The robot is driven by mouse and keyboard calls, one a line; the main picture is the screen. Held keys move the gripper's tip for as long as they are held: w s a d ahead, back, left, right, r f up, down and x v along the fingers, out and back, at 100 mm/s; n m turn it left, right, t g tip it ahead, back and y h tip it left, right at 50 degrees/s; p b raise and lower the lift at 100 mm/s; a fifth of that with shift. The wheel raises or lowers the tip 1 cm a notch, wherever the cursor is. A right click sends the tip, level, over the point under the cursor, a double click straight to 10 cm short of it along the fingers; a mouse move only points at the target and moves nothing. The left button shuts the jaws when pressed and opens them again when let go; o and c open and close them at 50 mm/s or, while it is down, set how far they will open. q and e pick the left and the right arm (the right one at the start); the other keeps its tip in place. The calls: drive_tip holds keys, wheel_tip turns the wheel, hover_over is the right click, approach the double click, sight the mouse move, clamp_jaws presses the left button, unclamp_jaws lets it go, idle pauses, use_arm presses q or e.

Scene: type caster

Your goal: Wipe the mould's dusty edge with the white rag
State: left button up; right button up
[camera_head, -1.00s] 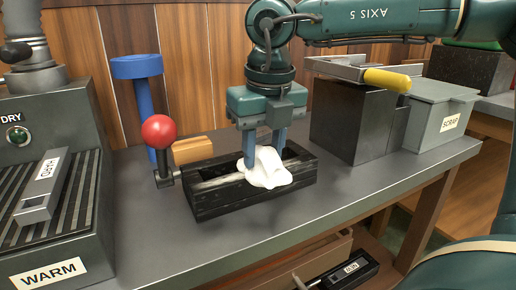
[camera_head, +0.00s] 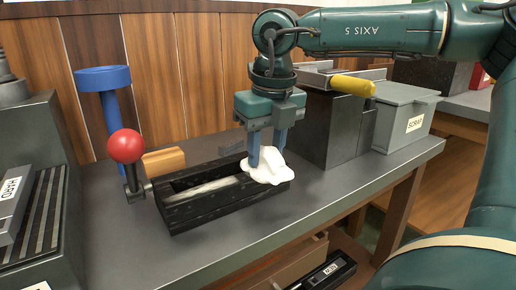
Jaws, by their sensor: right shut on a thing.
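The mould (camera_head: 205,213) is a long dark open-topped box on the grey bench. A pale dusty streak (camera_head: 215,186) runs along it, left of the rag. My left gripper is not in view.
A lever with a red ball (camera_head: 125,146) and a blue post (camera_head: 104,85) stand left of the mould, with a wooden block (camera_head: 164,161) behind. A dark block (camera_head: 330,130) with a yellow handle (camera_head: 353,85) and the SCRAP bin (camera_head: 402,116) stand right. The bench front (camera_head: 330,200) is clear.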

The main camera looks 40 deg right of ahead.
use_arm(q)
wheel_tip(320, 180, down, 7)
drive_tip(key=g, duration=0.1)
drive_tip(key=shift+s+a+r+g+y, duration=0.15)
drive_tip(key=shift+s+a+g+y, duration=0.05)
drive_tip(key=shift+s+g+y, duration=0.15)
use_arm(e)
drive_tip(key=shift+s+d+f, duration=0.1)
drive_tip(key=shift+d+f, duration=0.4)
drive_tip(key=shift+d, duration=0.1)
drive_tip(key=shift+r+p, duration=0.5)
drive_tip(key=r+p, duration=0.4)
drive_tip(key=r, duration=0.1)
drive_tip(key=shift+w+a+r, duration=0.15)
drive_tip(key=shift+w, duration=0.05)
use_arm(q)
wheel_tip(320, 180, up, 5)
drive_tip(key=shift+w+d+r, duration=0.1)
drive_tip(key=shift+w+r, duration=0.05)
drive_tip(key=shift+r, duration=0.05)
use_arm(e)
drive_tip(key=shift+r, duration=0.1)
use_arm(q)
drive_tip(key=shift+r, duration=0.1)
